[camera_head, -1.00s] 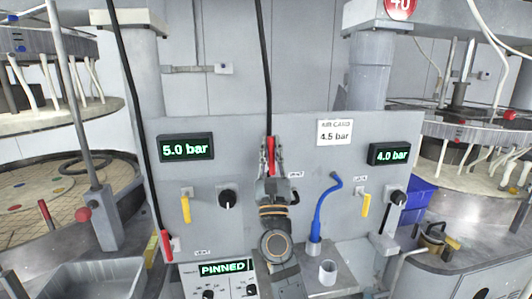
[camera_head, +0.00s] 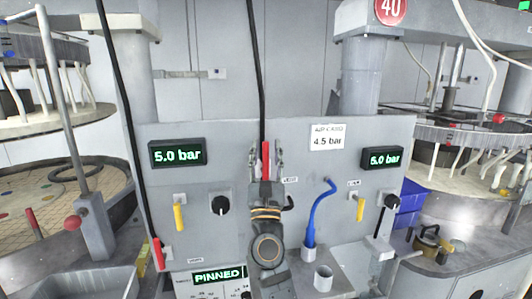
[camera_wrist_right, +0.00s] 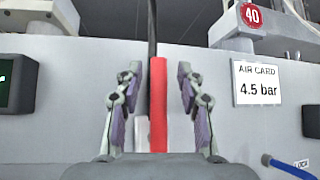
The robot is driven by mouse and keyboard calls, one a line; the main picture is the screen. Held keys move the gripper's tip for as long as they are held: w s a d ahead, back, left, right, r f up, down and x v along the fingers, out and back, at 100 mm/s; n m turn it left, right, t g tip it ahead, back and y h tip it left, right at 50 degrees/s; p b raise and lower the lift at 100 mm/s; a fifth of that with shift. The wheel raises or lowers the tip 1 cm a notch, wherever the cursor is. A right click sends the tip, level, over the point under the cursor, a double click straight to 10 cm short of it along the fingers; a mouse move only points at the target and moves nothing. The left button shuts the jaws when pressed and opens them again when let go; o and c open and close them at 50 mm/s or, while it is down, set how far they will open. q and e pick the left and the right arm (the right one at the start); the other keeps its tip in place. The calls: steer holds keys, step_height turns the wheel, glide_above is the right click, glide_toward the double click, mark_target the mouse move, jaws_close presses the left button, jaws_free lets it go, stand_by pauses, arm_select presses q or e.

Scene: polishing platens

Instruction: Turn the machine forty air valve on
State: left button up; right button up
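The red 40 sign (camera_head: 391,10) hangs above the panel's right side. Below it, a yellow lever (camera_head: 360,209) points down, and a black knob (camera_head: 391,202) sits to its right. The right display (camera_head: 382,159) reads 5.0 bar. My right gripper (camera_head: 265,160) is at the panel's middle, around a red handle (camera_head: 265,158) below a black hose. In the right wrist view, the open fingers (camera_wrist_right: 158,105) stand either side of the red handle (camera_wrist_right: 158,105), with gaps on both sides. My left gripper is out of view.
The air card (camera_head: 327,137) reads 4.5 bar. The left display (camera_head: 177,153) reads 5.0 bar, above another yellow lever (camera_head: 180,216) and black knob (camera_head: 221,205). A blue hose (camera_head: 318,210) rises right of my arm. A lower display (camera_head: 218,275) reads PINNED.

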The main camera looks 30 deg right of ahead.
steer(key=shift+r, duration=0.15)
step_height(320, 180, up, 10)
steer(key=shift+f, duration=0.15)
stand_by(0.4)
stand_by(0.4)
